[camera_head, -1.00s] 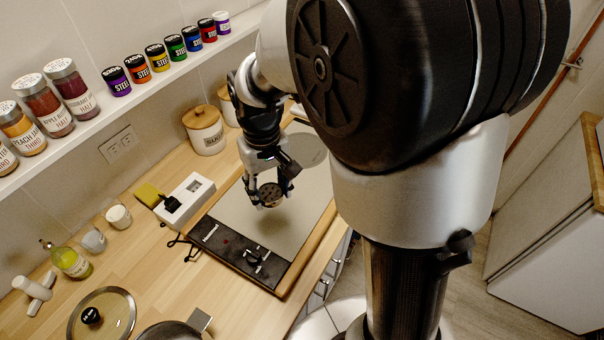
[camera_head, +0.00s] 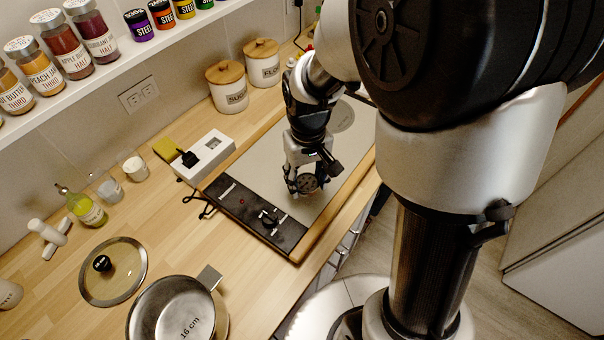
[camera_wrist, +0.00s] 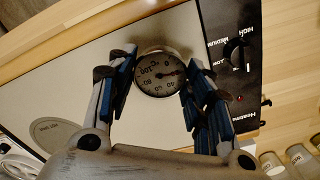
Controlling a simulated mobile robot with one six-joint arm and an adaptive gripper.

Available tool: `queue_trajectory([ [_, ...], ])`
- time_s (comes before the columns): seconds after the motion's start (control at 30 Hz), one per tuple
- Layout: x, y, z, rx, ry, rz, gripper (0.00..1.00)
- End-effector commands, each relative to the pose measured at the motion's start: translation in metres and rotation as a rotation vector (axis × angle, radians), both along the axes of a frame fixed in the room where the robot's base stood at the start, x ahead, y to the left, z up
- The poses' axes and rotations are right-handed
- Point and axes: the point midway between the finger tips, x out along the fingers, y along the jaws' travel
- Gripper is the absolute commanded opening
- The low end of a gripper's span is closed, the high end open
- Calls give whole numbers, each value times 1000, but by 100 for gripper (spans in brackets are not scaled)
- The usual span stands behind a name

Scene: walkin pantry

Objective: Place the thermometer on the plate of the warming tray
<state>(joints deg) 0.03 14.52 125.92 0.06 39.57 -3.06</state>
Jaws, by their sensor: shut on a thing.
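The thermometer is over the plate, towards the black control panel (camera_head: 254,214). I cannot tell whether it touches the plate.
A white socket box (camera_head: 206,157) stands left of the tray. Sugar and flour canisters (camera_head: 229,92) stand behind it. A pot (camera_head: 176,309) and a glass lid (camera_head: 113,271) are at the front left. The wooden counter ends just right of the tray.

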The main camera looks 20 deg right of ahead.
Motion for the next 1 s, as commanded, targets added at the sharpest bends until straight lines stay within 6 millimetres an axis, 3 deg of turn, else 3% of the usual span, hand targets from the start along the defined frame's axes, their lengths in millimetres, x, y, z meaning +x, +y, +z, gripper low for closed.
queue_trajectory([
  [0.33,-1,0,-43,0,3,0,23],
  [0.73,0,0,-47,0,0,0,23],
  [0.77,0,0,-47,0,-1,0,48],
  [1.0,0,0,-46,0,-1,0,64],
])
